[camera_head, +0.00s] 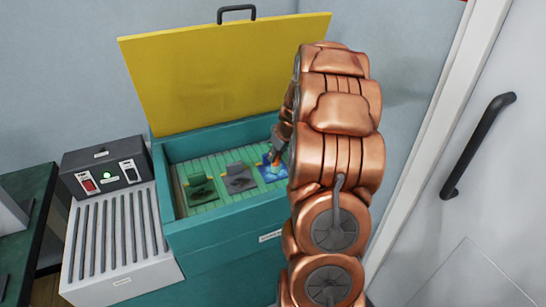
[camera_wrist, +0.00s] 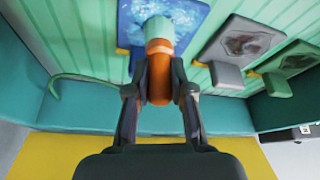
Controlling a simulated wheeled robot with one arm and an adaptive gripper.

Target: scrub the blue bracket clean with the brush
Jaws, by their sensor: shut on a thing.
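My gripper (camera_wrist: 160,92) is shut on the orange handle of the brush (camera_wrist: 159,58) in the wrist view. The brush's pale teal end points away from me, over the blue bracket (camera_wrist: 190,14), and hides part of it. I cannot tell whether the brush touches it. The blue bracket is covered with pale, foamy-looking speckles. In the head view, the blue bracket (camera_head: 266,181) lies at the right end of a row inside the open teal tub, with the orange of the brush (camera_head: 275,156) above it. My arm hides its right side.
A grey bracket (camera_head: 240,184) and a dark-stained green bracket (camera_head: 202,194) lie left of the blue one on the slatted floor of the teal tub (camera_head: 230,217). The yellow lid (camera_head: 225,75) stands open behind. A switch box (camera_head: 104,172) and ribbed grey board (camera_head: 115,235) are left.

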